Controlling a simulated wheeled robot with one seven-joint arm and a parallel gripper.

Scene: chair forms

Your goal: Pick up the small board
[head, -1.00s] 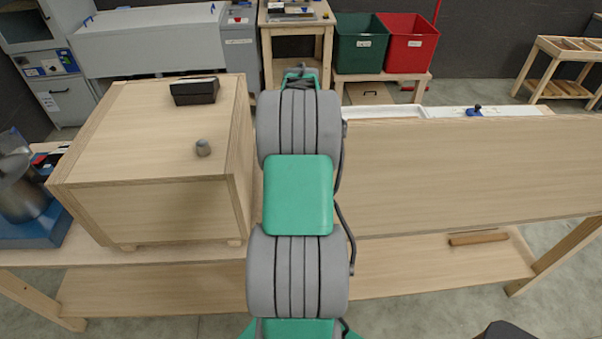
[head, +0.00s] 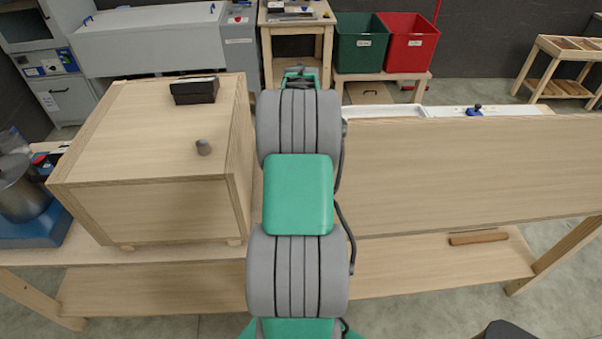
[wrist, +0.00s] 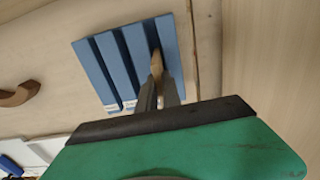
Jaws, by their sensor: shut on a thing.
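In the wrist view my gripper (wrist: 159,92) is shut on a narrow light-brown wooden piece, which I take to be the small board (wrist: 156,66). The board shows edge-on between the fingers, at a slot of a blue slotted rack (wrist: 108,72) with small white labels. I cannot tell how deep it sits in the slot. In the head view my arm hides the gripper, the board and the rack.
A large wooden box (head: 150,130) stands left of my arm on the workbench (head: 470,165). A black box (head: 194,91) and a small grey knob (head: 203,147) are on top. A brown curved piece (wrist: 18,95) shows left of the rack. The right bench top is mostly clear.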

